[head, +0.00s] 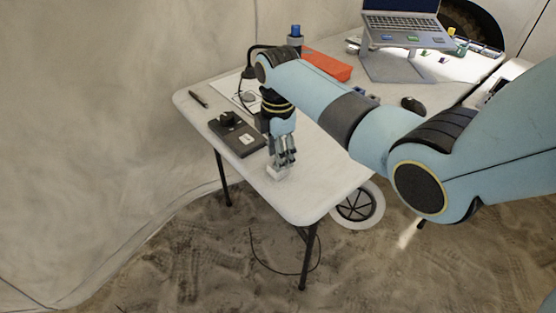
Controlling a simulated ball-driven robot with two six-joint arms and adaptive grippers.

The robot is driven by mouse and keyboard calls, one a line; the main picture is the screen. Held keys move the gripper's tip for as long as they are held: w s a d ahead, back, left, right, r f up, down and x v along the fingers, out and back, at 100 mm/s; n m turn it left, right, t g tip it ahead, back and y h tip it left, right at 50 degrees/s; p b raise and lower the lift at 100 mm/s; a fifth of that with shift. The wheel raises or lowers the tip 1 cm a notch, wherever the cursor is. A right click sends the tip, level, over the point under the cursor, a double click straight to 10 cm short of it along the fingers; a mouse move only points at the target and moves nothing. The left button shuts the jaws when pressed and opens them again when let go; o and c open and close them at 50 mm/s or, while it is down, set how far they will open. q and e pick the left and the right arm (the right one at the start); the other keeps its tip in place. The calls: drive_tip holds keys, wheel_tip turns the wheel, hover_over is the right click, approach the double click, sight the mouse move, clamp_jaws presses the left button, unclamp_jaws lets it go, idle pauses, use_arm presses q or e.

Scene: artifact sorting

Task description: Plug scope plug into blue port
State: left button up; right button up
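My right gripper (285,158) points down over the front left part of the white table (310,190). Its fingers are small in this view, and I cannot tell whether they are open or shut. A small white block (276,173) is at or just under the fingertips; I cannot tell whether it is held or is the scope plug. A dark flat box (243,139) with a black raised part and a pale label lies left of the gripper. I cannot make out a blue port. My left gripper is not in view.
A pen (198,99) lies at the table's left edge. An orange-red box (328,65), a blue-capped item (295,33), a laptop (402,27) on a stand and a black mouse (412,104) are farther back. The table's front corner is clear.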

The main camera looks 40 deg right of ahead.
clamp_jaws()
drive_tip(key=shift+r, duration=0.1)
